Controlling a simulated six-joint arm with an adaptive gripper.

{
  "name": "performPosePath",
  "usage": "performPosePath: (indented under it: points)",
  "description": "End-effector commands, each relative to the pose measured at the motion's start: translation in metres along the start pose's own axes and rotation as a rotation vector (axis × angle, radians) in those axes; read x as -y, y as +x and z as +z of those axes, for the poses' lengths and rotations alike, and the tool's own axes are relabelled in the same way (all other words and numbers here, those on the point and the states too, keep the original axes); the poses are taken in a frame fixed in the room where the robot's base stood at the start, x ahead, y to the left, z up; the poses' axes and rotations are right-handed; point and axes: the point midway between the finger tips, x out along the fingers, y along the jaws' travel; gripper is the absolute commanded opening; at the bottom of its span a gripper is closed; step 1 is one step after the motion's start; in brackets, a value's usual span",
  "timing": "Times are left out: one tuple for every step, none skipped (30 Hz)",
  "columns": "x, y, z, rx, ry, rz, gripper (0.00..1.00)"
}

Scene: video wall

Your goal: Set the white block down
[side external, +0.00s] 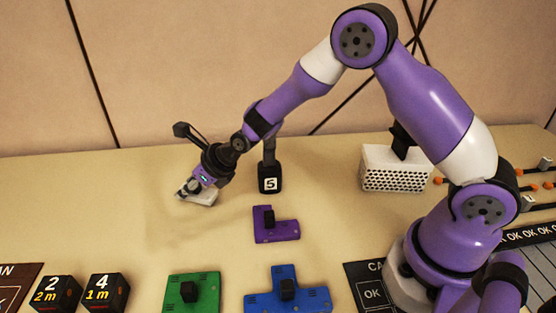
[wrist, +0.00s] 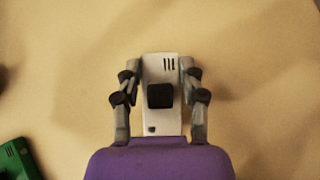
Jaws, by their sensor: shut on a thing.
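The white block (side external: 205,197) is at the left of the work surface in the side view, low at the end of my arm. My gripper (side external: 192,187) is shut on it. In the wrist view the white block (wrist: 160,118) lies between both fingers of my gripper (wrist: 160,80), with a dark square knob on its top face and small dark slots near its far end. The block is close to the table (side external: 120,200); I cannot tell whether its underside touches it. Part of the block is hidden by my gripper in the side view.
A purple L-shaped block (side external: 280,230), a green block (side external: 192,297) and a blue block (side external: 300,300) lie towards the front. Black numbered cubes (side external: 58,292) sit front left. The table left of my gripper is clear.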

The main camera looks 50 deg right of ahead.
Motion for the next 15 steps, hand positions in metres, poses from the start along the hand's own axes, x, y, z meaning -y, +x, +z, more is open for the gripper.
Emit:
performPosePath:
  points:
    - [-0.0001, 0.0025, -0.0023, 0.001, 0.000, 0.000, 0.00]
    - [-0.0001, 0.0029, -0.0026, 0.001, 0.000, 0.000, 0.00]
    - [-0.0001, 0.0030, -0.0025, 0.002, 0.000, 0.000, 0.00]
    - [-0.0001, 0.0028, -0.0023, 0.002, 0.000, 0.000, 0.00]
    - [-0.0001, 0.0027, -0.0022, 0.003, -0.001, 0.000, 0.00]
    - [-0.0001, 0.0027, -0.0022, 0.002, -0.001, 0.000, 0.00]
    - [-0.0001, 0.0026, -0.0021, 0.002, -0.001, 0.000, 0.00]
    - [-0.0001, 0.0027, -0.0022, 0.002, -0.001, 0.000, 0.00]
    - [-0.0001, 0.0029, -0.0026, 0.002, 0.000, 0.000, 0.00]
    - [-0.0002, 0.0034, -0.0031, 0.002, 0.000, 0.000, 0.00]
    - [-0.0002, 0.0041, -0.0038, 0.001, 0.000, 0.000, 0.00]
    - [-0.0002, 0.0050, -0.0047, 0.001, 0.000, 0.000, 0.00]
    - [-0.0002, 0.0050, -0.0047, 0.001, 0.000, 0.000, 0.56]
    - [-0.0002, 0.0048, -0.0045, 0.001, 0.000, 0.000, 0.71]
    - [-0.0002, 0.0048, -0.0045, 0.001, 0.000, 0.000, 0.76]
